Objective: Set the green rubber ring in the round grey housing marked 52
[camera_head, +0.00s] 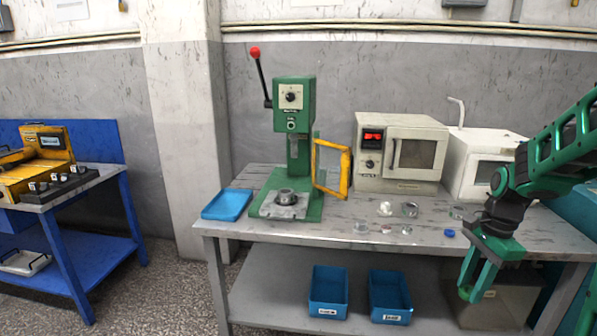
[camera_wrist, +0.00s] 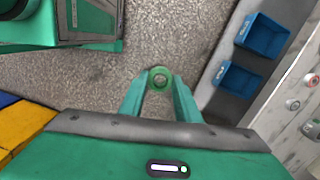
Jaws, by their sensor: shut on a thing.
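My gripper (camera_wrist: 159,88) is shut on the green rubber ring (camera_wrist: 159,71), which sits between the fingertips in the wrist view, over the floor. In the head view my gripper (camera_head: 471,292) points down in front of the bench's right part, its tips below the tabletop; the ring cannot be made out there. A round grey housing (camera_head: 286,196) sits on the plate of the green press. Another grey round part (camera_head: 410,209) stands on the bench top, left of my gripper. No 52 mark is readable on either, so I cannot tell which is marked.
The green press (camera_head: 294,105) has an open yellow-framed guard (camera_head: 331,167). A blue tray (camera_head: 227,204) lies to its left. Several small parts and a blue cap (camera_head: 449,233) are on the bench (camera_head: 330,236). An oven (camera_head: 402,150) stands behind. Two blue bins (camera_head: 329,290) sit below.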

